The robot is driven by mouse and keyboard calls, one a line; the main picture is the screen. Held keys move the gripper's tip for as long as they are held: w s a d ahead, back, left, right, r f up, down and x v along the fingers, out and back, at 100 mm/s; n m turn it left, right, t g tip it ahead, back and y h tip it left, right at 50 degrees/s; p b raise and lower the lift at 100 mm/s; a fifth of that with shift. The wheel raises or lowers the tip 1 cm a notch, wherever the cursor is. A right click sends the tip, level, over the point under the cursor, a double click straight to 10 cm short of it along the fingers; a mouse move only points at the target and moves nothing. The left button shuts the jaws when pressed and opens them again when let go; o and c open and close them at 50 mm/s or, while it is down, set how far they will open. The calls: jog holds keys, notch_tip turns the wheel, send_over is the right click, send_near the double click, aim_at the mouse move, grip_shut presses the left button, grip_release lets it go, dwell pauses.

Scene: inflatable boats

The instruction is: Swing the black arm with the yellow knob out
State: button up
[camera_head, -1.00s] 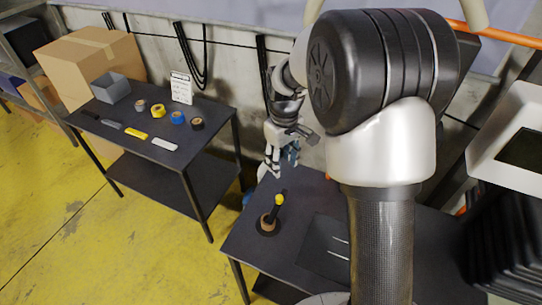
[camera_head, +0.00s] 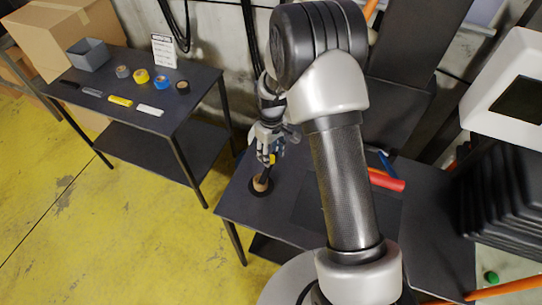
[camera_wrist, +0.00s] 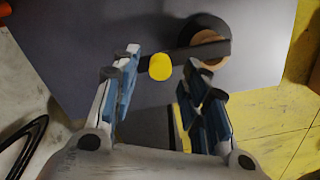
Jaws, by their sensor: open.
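The black arm (camera_wrist: 186,56) extends from a round black base (camera_wrist: 224,28) with a brown hub (camera_wrist: 208,48), on a dark tabletop. Its yellow knob (camera_wrist: 160,67) shows between and just past the two open fingers of my gripper (camera_wrist: 162,80) in the wrist view. I cannot tell whether either finger touches the knob. In the head view my gripper (camera_head: 270,152) is above the arm's end. The brown hub (camera_head: 261,183) and a bit of the yellow knob (camera_head: 272,159) show below it; the rest of the arm is mostly hidden.
The dark table (camera_head: 300,185) also carries a red cylinder (camera_head: 386,181) on the right. A second table (camera_head: 195,88) to the left holds tape rolls, a grey bin (camera_head: 88,54) and several flat tools. Yellow floor (camera_head: 150,240) lies clear between and in front.

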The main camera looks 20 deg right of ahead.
jog(key=shift+f, duration=0.75)
jog(key=shift+c, duration=0.2)
grip_shut()
